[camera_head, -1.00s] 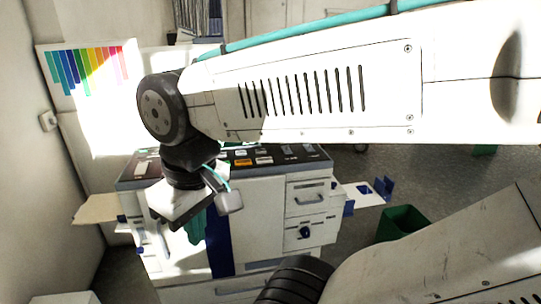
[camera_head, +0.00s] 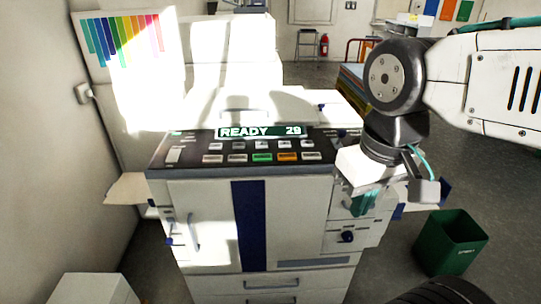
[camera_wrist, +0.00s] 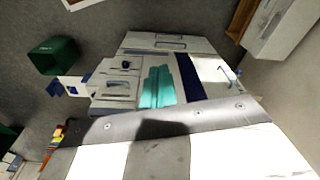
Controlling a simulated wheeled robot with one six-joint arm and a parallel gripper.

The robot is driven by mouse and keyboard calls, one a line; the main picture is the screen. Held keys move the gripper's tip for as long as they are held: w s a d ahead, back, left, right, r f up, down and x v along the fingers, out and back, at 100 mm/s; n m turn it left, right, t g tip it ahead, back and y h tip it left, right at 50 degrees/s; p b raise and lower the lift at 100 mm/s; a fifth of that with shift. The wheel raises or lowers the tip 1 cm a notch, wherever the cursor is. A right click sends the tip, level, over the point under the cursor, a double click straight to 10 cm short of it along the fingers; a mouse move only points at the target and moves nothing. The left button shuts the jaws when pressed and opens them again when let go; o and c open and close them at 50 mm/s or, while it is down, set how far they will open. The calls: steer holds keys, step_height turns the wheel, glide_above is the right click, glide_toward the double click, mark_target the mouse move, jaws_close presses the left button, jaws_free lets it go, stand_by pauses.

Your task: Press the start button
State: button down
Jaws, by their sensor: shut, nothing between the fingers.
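A white copier-like machine (camera_head: 290,215) stands in front of me with a dark sloped control panel (camera_head: 190,147) on top. The panel has a lit display (camera_head: 260,131) reading "READY" and "29". Below it are rows of small buttons, among them a green button (camera_head: 262,157) and an orange button (camera_head: 288,157). Their labels are too small to read. My gripper (camera_head: 363,204) has teal fingers, shut and empty, pointing down at the machine's right front, right of and lower in the picture than the buttons. The fingers also show in the wrist view (camera_wrist: 157,88); the buttons cannot be made out there.
A green bin (camera_head: 450,242) stands on the floor at the right. A side tray (camera_head: 128,188) sticks out at the machine's left. A wall with a colour chart (camera_head: 122,40) is close on the left. Open floor lies to the right and behind.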

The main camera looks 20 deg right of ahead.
steer(key=m+t+y, duration=0.4)
steer(key=m+t, duration=0.3)
steer(key=m, duration=1.5)
glide_above(265, 158)
steer(key=shift+f, duration=0.8)
steer(key=shift+f, duration=4.4)
steer(key=shift+f, duration=0.4)
